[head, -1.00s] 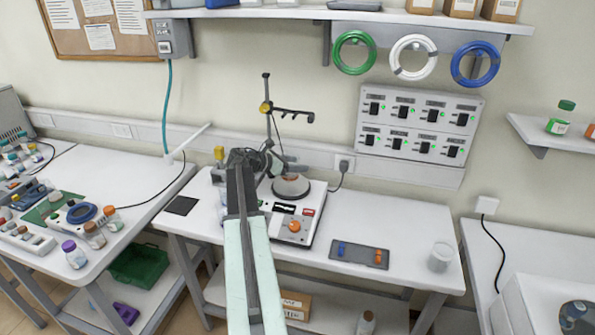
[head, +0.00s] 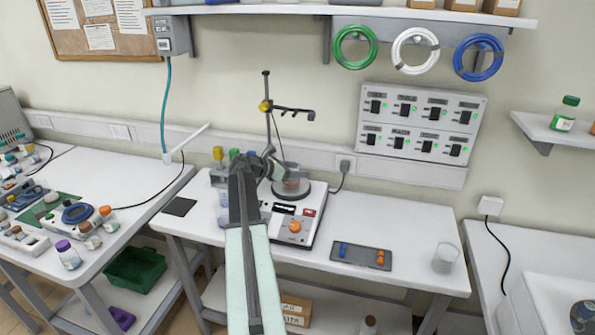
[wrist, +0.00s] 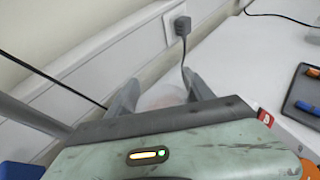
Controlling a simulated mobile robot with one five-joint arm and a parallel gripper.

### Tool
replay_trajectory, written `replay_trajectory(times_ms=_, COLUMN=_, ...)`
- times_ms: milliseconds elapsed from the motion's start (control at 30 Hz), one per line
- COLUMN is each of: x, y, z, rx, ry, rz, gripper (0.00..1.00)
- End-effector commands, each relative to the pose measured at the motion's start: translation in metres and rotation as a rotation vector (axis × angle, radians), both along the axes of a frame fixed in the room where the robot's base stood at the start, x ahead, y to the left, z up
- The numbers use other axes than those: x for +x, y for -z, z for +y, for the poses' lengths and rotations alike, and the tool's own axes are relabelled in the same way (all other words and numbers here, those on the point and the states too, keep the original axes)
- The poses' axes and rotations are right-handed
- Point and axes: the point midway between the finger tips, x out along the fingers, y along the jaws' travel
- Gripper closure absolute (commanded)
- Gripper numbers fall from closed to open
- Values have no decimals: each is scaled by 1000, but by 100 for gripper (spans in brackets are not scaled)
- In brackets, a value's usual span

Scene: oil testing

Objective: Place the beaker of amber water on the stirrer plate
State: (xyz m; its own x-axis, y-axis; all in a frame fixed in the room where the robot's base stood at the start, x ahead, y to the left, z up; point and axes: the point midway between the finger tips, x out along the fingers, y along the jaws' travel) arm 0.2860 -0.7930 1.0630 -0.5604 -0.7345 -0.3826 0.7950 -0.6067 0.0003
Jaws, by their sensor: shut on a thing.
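The beaker of amber water (head: 292,183) is small and partly hidden by my gripper in the head view. It is at the round grey plate of the stirrer (head: 291,194); I cannot tell whether its base touches the plate. My gripper (head: 280,172) is shut on the beaker, reaching in from the left. In the wrist view, my gripper's two fingers (wrist: 163,92) flank a pale translucent rim of the beaker (wrist: 163,98). The rest of it is hidden by the gripper body.
A stand with a clamp arm (head: 268,110) rises behind the stirrer. A dark tray (head: 345,258) with blue and orange pieces and a clear beaker (head: 445,257) are to the right. Capped bottles (head: 218,155) stand behind my arm. Bench between tray and stirrer is clear.

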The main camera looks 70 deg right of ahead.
Motion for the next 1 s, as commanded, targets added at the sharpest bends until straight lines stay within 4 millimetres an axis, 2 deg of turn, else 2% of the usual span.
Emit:
replay_trajectory(times_ms=33, x=0, y=2, z=0, rx=0, ry=0, rz=0, gripper=37)
replay_trajectory(times_ms=100, x=0, y=1, z=0, rx=0, ry=0, rz=0, gripper=18)
replay_trajectory(times_ms=367, x=0, y=1, z=0, rx=0, ry=0, rz=0, gripper=18)
replay_trajectory(times_ms=500, x=2, y=-6, z=2, rx=0, ry=-1, rz=0, gripper=18)
replay_trajectory(times_ms=800, x=41, y=-36, z=55, rx=0, ry=-2, rz=0, gripper=18)
replay_trajectory(times_ms=1000, x=62, y=-47, z=81, rx=0, ry=-2, rz=0, gripper=18)
